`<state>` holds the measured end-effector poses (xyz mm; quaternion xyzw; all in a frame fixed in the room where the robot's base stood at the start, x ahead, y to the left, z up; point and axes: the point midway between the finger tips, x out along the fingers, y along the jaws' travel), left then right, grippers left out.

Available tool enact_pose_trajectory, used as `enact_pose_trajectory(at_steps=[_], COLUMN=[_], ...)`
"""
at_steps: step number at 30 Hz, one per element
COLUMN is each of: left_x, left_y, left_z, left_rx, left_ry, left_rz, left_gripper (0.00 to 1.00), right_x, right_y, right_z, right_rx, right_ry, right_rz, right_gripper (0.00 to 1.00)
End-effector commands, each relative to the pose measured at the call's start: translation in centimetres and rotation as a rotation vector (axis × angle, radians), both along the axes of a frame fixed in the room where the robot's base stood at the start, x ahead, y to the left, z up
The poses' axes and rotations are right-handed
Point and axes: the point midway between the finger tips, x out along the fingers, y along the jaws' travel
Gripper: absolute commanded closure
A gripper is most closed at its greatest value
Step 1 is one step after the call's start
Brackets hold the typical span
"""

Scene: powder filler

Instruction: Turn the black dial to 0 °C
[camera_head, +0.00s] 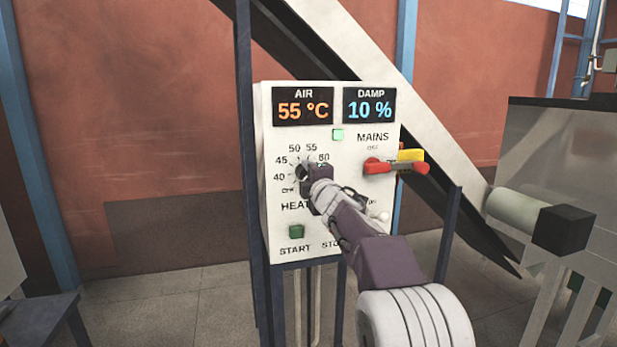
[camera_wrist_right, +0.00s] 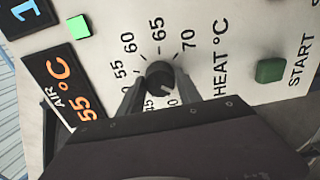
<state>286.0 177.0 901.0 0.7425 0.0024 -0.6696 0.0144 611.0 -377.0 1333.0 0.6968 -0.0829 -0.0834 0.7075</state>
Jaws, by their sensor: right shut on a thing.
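The white control panel (camera_head: 330,135) stands upright ahead of me. Its black dial shows between my fingertips in the right wrist view (camera_wrist_right: 160,76), within a printed HEAT °C scale. Readable scale numbers include 55, 60, 65 and 70. A pale mark on the dial face seems to point to the scale's low side, but the exact number is partly hidden. My right gripper (camera_head: 308,178) is shut on the dial, one finger on each side, and covers much of it in the head view. The AIR display (camera_head: 303,106) reads 55 °C. My left gripper is not in view.
The DAMP display (camera_head: 369,106) reads 10 %. A red-handled MAINS switch with a yellow part (camera_head: 410,157) sits right of the dial. A green START button (camera_head: 296,231) is below it. A sloping beam passes behind the panel; open floor lies left.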

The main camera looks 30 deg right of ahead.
Motion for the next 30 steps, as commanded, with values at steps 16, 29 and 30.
enact_pose_trajectory(at_steps=[16,29,30], left_x=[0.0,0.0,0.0], left_y=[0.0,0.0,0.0], left_z=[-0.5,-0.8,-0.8], left_rx=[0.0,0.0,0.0], left_ry=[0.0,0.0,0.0], left_rz=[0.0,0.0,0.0], left_gripper=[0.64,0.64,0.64], right_x=[-1.7,-8.7,-8.8], right_y=[0.4,2.2,2.2], right_z=[-0.2,-0.1,-0.1], right_rx=[0.001,0.0,0.0], right_ry=[0.0,0.001,0.001], right_rz=[-0.001,0.001,0.001], right_gripper=[0.38,0.38,0.38])
